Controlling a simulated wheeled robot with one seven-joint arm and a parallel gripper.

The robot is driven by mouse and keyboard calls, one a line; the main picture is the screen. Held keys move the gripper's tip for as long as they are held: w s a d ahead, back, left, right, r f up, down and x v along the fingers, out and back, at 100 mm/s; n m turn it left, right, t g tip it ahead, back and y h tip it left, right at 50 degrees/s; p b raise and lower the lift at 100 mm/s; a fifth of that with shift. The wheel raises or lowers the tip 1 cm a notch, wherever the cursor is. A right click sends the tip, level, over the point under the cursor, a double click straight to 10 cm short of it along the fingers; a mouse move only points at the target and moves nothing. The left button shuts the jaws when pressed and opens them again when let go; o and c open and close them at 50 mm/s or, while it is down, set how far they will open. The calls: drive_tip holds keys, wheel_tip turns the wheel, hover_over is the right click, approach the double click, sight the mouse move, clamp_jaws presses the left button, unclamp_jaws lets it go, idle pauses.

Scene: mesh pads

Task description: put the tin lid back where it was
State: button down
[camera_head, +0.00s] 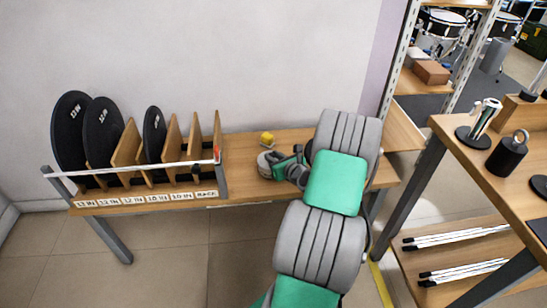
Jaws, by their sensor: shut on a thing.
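My gripper (276,166) is at the middle of the wooden bench, right of the pad rack, reaching in from the right. It is shut on a small round grey thing (265,161), which looks like the tin lid. Whether the lid touches a tin or the bench under it is too small to tell. The tin itself does not show clearly apart from the lid. A small yellow lump (267,138) sits just behind the gripper on the bench. My arm hides the bench's right part.
A labelled wooden rack (150,199) on the left of the bench (240,148) holds several black round pads (103,128) between dividers. A dark round thing is partly hidden behind my arm. Right, a table (470,140) bears a black weight (507,153). Bare bench lies between rack and gripper.

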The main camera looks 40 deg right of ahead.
drive_tip(key=shift+f, duration=0.2)
drive_tip(key=c, duration=1.2)
unclamp_jaws()
drive_tip(key=shift+c, duration=0.2)
